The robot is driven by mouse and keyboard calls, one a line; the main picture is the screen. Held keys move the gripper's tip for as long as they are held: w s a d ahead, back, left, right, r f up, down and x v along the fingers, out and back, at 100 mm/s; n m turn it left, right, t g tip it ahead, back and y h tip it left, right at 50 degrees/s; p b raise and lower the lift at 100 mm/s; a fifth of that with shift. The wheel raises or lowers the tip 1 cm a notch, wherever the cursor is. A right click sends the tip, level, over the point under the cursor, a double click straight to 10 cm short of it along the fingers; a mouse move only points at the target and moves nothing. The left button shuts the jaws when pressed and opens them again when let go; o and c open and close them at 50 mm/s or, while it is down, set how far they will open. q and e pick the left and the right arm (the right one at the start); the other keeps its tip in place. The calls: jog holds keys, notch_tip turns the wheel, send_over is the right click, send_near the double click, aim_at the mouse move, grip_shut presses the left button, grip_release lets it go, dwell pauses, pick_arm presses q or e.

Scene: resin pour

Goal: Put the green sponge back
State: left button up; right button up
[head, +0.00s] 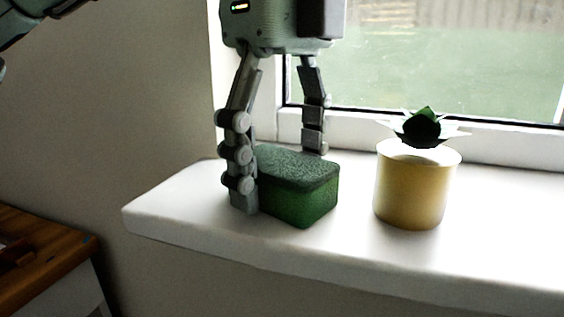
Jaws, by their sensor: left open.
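The green sponge (307,198) lies flat on the white window sill (175,213), near its left end. It has a darker, rough top layer. My left gripper (280,180) comes down over the sponge from above, with its jaws open. One finger stands at the sponge's left front side and the other is behind it, its tip partly hidden by the sponge. I cannot tell whether either finger touches it. My right gripper is not in view.
A cream pot (416,188) with a small dark green plant (422,127) stands on the sill to the right of the sponge, with a gap between. The window frame (355,130) runs behind. A wooden surface (40,262) is at the lower left.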

aim_at(283, 161)
pick_arm(q)
jog(key=shift+r, duration=0.1)
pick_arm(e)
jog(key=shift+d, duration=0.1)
pick_arm(q)
jog(key=shift+r, duration=0.3)
notch_tip(283, 161, up, 12)
jog(key=p, duration=0.2)
jog(key=shift+f+p, duration=0.25)
jog(key=shift+p, duration=0.1)
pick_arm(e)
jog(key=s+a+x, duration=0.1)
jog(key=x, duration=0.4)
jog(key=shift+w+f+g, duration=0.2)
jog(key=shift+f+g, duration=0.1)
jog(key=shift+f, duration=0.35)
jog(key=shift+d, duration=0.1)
